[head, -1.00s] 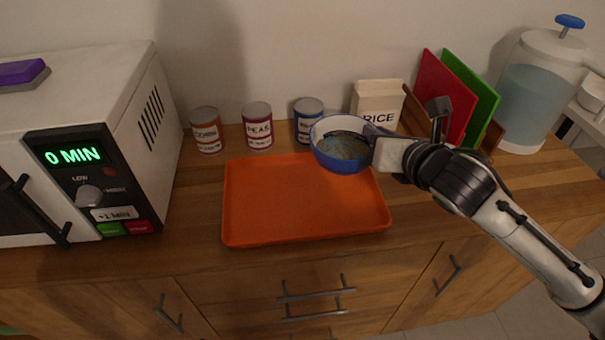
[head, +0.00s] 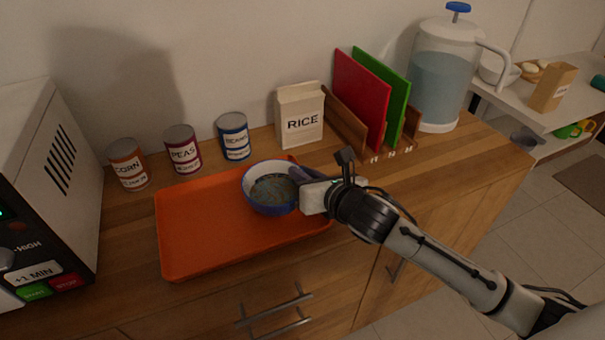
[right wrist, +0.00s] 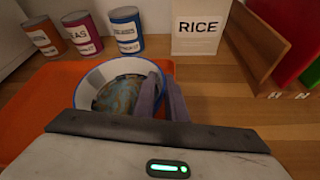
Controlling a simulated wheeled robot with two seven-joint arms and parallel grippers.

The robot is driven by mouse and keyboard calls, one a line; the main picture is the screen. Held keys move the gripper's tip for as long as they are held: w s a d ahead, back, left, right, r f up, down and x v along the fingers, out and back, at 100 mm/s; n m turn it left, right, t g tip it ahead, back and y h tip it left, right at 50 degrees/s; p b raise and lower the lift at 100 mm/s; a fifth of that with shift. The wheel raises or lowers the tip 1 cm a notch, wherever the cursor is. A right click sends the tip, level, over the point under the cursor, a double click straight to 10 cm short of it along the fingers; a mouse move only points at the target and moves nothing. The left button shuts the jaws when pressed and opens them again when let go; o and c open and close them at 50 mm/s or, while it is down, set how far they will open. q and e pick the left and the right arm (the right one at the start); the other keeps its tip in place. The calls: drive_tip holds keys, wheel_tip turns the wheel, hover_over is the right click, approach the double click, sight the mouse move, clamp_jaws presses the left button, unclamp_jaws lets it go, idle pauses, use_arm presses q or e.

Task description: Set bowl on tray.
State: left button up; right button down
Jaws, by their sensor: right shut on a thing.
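My right gripper (head: 299,175) is shut on the bowl's right rim. In the right wrist view the bowl (right wrist: 98,78) shows past the two fingers (right wrist: 162,92), which pinch its near right rim. The bowl looks upright. I cannot tell whether its base touches the tray (right wrist: 40,100). My left gripper is not in view.
Cans of corn (head: 128,166), peas (head: 183,150) and beans (head: 234,137) stand behind the tray, with a rice box (head: 299,115). A rack with red (head: 360,98) and green boards and a water dispenser (head: 440,80) stand to the right. A microwave (head: 60,150) is at left.

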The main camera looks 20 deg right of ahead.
drive_tip(key=c, duration=1.8)
unclamp_jaws()
drive_tip(key=shift+o, duration=0.2)
drive_tip(key=v, duration=1.2)
drive_tip(key=shift+r, duration=0.1)
